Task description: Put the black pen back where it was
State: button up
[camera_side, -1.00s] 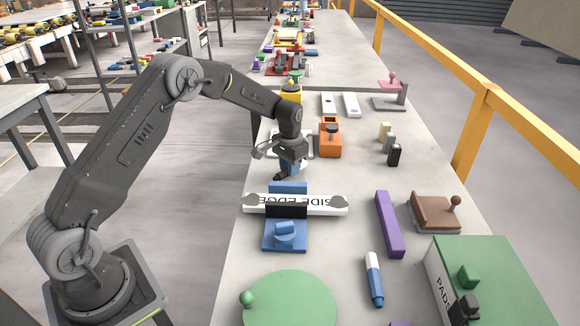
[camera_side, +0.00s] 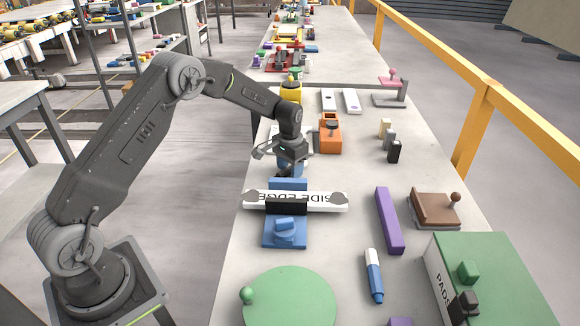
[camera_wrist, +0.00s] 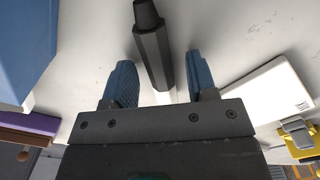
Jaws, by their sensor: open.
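A black pen (camera_wrist: 151,45) with flat-sided faces shows in the wrist view, running from the top edge down to between my two blue fingertips. My gripper (camera_side: 290,169) is open, with its fingers low over the slab behind the white "SIDE EDGE" bar. The wrist view shows the open gripper (camera_wrist: 162,72) too, with a gap between the pen and each finger. I cannot tell the pen's height above the slab. In the side view the pen is hidden or too small to make out.
Close in front of my gripper is the white bar (camera_side: 325,201) across a blue fixture (camera_side: 270,236). An orange block (camera_side: 330,139) stands to the right. A purple bar (camera_side: 389,220) and blue-white marker (camera_side: 374,276) lie nearer.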

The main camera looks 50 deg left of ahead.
notch_tip(320, 180, up, 13)
jog(key=s+d+r+t, duration=0.2)
jog(key=s+d+r, duration=0.2)
jog(key=s+r, duration=0.45)
jog(key=s+d+r+t, duration=0.1)
jog(key=s+d, duration=0.3)
jog(key=s, duration=0.8)
jog(key=s+d+r+t, duration=0.2)
jog(key=s+d, duration=0.2)
jog(key=s, duration=0.9)
jog(key=shift+t, duration=0.3)
